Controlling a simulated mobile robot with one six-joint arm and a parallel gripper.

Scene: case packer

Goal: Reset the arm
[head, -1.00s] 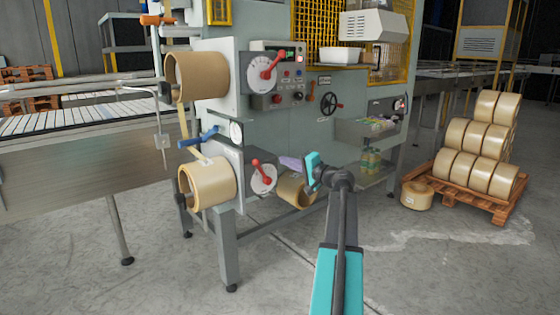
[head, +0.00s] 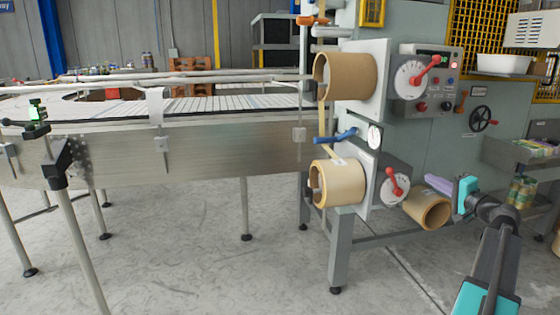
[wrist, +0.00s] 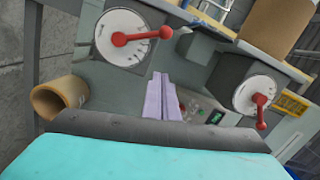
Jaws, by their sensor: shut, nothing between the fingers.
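My gripper (head: 438,184) is at the right of the head view, with its lavender fingers pointing left toward the machine (head: 424,140). The fingers are together with nothing between them, and they also show in the wrist view (wrist: 160,97). My teal and dark grey arm reaches up to it from the bottom right. In the head view the gripper appears just above a loose tan tape roll (head: 428,208) and right of the lower dial with a red lever (head: 395,187). I cannot tell how far it is from the machine face.
Tape rolls are mounted on the machine's left side, upper (head: 347,77) and lower (head: 338,183). A roller conveyor (head: 210,150) runs off to the left. A metal shelf (head: 515,155) with items juts out at the right. The floor (head: 220,275) in front is open.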

